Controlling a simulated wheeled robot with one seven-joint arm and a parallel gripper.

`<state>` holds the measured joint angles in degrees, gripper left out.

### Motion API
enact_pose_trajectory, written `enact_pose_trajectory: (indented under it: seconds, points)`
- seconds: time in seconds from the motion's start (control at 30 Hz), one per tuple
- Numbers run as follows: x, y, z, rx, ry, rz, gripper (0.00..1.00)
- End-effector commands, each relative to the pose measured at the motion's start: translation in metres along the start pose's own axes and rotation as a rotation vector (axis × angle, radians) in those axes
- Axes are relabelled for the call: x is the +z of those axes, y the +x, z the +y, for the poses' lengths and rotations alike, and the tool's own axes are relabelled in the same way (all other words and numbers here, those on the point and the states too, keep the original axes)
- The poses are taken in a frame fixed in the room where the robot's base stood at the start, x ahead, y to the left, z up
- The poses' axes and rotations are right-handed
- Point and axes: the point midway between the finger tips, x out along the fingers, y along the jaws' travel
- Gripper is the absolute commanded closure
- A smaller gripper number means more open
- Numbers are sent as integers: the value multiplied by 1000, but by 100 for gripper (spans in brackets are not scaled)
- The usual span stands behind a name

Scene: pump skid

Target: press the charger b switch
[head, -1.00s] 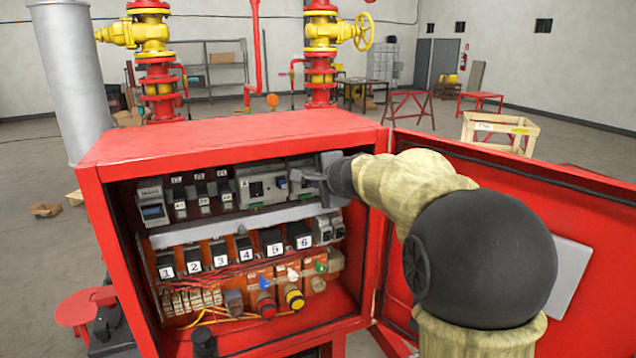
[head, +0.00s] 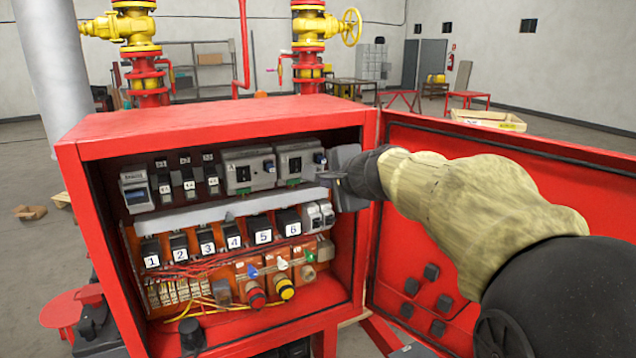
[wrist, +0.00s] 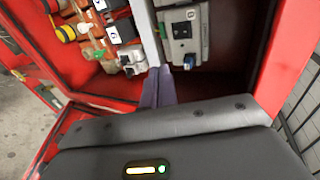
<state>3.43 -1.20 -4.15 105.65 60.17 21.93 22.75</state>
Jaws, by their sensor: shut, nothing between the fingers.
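Two grey charger modules sit side by side at the right of the upper row in the open red cabinet. My gripper (head: 326,179) is shut and empty, just right of and below the switch. In the wrist view its fingertips (wrist: 160,72) lie beside the switch; contact cannot be told.
The red cabinet (head: 215,123) has its side wall close to my gripper, and its red door (head: 440,215) stands open at right. A pale trunking strip (head: 235,208) runs below the modules. Numbered breakers (head: 234,235) and coloured buttons (head: 285,287) sit lower.

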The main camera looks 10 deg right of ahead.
Motion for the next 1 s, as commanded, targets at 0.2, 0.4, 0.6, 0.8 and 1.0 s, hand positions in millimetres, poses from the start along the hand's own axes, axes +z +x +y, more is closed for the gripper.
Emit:
enact_pose_trajectory:
  seconds: [0.2, 0.4, 0.6, 0.8, 1.0]
  points:
    - [4, -28, 9, -1, -3, -7, 100]
    - [4, -34, 10, 0, -3, -6, 100]
    - [3, -34, 10, 0, -3, -5, 100]
    - [7, -23, 44, 85, -89, -12, 100]
    - [18, -10, 152, 338, -391, -69, 100]
